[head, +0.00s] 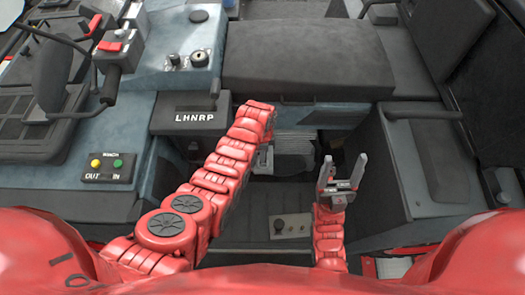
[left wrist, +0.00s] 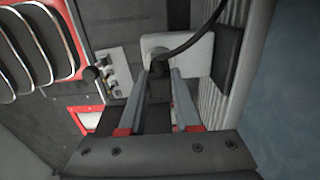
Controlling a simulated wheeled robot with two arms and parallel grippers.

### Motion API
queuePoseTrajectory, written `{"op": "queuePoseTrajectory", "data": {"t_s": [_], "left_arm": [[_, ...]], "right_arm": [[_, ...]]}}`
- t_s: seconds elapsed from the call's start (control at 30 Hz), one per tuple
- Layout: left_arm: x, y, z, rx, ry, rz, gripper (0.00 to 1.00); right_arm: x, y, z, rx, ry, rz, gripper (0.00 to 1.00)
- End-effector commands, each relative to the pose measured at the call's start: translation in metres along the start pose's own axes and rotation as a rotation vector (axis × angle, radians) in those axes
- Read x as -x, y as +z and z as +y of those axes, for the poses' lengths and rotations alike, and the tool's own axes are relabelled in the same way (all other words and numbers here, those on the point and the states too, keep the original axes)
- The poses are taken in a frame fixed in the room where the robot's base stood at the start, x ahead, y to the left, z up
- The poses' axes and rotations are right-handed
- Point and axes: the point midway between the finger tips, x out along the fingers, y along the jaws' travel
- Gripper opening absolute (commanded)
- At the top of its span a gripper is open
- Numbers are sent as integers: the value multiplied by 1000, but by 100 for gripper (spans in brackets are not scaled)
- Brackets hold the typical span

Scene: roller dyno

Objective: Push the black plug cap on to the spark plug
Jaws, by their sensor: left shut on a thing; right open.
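The black plug cap (left wrist: 158,60) shows in the left wrist view at the tips of my left gripper (left wrist: 158,76), with a black cable running from it to the upper right. The left fingers are shut on the cap. A pale block (left wrist: 190,48) lies directly behind the cap; I cannot tell whether they touch. The spark plug cannot be made out. In the head view my left arm reaches down beside the grey finned engine part (head: 294,145), and the arm mostly hides its gripper. My right gripper (head: 344,166) is open, empty and pointing up, right of the engine part.
A black seat (head: 300,55) spans the back, and a dark side box (head: 425,165) stands right of my right gripper. A winch panel (head: 108,168) and a ledge marked LHNRP (head: 190,115) are at left. A small switch plate (head: 290,226) lies low in the footwell.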

Motion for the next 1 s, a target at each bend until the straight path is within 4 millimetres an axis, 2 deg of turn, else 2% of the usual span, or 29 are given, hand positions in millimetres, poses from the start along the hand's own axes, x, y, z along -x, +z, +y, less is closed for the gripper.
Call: {"op": "queuePoseTrajectory", "data": {"t_s": [0.03, 0.07, 0.23, 0.67, 0.87, 1.0], "left_arm": [[0, 0, 0, 0, 0, 0, 0], [0, 0, 0, 0, 0, 0, 35], [0, 0, 0, 0, 0, 0, 66], [4, 0, -1, 0, 0, 0, 66], [25, 0, -2, 0, -5, 1, 66], [48, 0, -2, 0, -6, 2, 66]], "right_arm": [[0, 0, 0, 0, 0, 0, 68], [0, 0, 0, 0, 0, 0, 68], [0, 0, 0, 0, 0, 0, 68], [1, 0, 0, 0, 0, 0, 68], [6, 1, 0, 0, 0, 0, 68], [12, 2, -1, 0, 0, 0, 68]]}}
